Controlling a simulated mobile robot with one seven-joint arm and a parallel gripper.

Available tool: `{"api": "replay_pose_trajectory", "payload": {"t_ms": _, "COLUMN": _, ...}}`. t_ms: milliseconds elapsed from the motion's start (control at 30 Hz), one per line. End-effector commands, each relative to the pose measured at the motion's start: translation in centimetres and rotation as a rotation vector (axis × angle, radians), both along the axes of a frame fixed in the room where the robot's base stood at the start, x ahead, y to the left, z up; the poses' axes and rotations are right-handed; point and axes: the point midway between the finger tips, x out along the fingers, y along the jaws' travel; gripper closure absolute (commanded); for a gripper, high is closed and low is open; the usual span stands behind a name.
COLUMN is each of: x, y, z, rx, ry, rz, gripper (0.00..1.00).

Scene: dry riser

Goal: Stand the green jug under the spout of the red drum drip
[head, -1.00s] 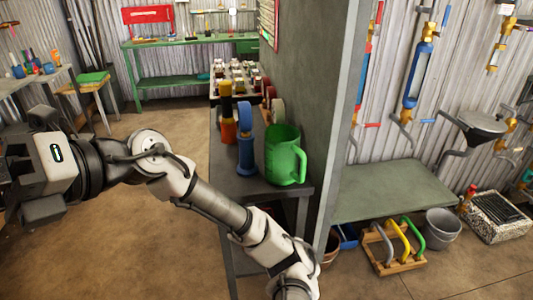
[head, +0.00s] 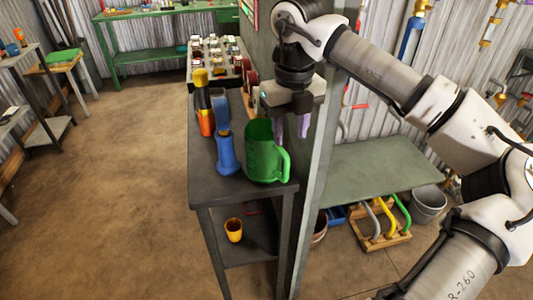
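The green jug (head: 264,160) stands upright on the dark shelf unit's top, near its front right corner, with its handle to the right. My gripper (head: 291,127) points down just behind and above the jug, close to the grey partition. Its two purplish fingers look apart with nothing between them, and it does not appear to touch the jug. The red drum drip is not clearly seen; my arm covers much of the right wall.
The left floor is open.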

Motion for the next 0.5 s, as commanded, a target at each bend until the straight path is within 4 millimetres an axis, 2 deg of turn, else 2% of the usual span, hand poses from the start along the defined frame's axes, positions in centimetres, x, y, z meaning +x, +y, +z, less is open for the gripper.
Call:
{"api": "replay_pose_trajectory", "payload": {"t_ms": 233, "x": -0.1, "y": 0.2, "z": -4.8, "rx": 0.005, "ry": 0.004, "rz": 0.006, "gripper": 0.61}}
{"api": "replay_pose_trajectory", "payload": {"t_ms": 500, "x": -0.1, "y": 0.2, "z": -7.0, "rx": 0.006, "ry": 0.001, "rz": 0.006, "gripper": 0.61}}
